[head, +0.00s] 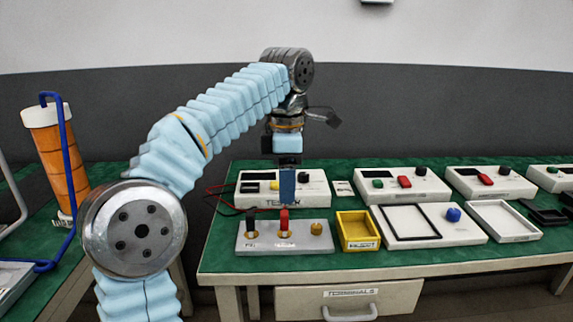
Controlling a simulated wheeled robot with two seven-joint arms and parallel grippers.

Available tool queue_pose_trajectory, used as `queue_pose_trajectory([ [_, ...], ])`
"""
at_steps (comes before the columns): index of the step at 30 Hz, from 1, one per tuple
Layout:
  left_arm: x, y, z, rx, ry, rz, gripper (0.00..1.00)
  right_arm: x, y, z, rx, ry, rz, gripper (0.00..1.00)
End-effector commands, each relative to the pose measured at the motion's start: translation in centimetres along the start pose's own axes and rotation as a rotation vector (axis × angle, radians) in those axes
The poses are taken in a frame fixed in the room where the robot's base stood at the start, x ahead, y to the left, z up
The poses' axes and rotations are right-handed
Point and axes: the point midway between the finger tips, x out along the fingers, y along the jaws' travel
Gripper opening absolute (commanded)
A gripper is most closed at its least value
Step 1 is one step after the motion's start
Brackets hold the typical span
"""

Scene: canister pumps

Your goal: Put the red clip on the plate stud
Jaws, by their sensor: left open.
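The red clip (284,220) stands upright at the middle stud of the grey terminal plate (265,245), with brass showing at its base. A black clip (251,222) stands at the plate's left stud. The right brass stud (316,229) is bare. My left gripper (287,203) points down directly above the red clip and is open. Its blue finger ends at or just above the clip's top; I cannot tell whether they touch. My right gripper is not in view.
A white meter box (312,189) with red and black leads stands behind the plate. A yellow bin (358,231) and a white tray (462,232) with a blue knob (453,214) are to the right. Several similar boxes line the back. The green table's (230,268) front strip is clear.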

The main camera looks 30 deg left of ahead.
Motion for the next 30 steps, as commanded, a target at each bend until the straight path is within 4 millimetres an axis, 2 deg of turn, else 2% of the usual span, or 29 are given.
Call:
queue_pose_trajectory([
  [3,-1.4,0.1,0.1,0.000,0.000,0.001,0.59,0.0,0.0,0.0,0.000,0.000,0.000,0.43],
  [8,-2.3,0.1,0.0,-0.001,0.002,0.000,0.59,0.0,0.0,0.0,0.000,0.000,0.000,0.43],
  [30,-2.4,0.0,0.0,-0.001,0.002,0.000,0.59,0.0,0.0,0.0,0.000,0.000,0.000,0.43],
])
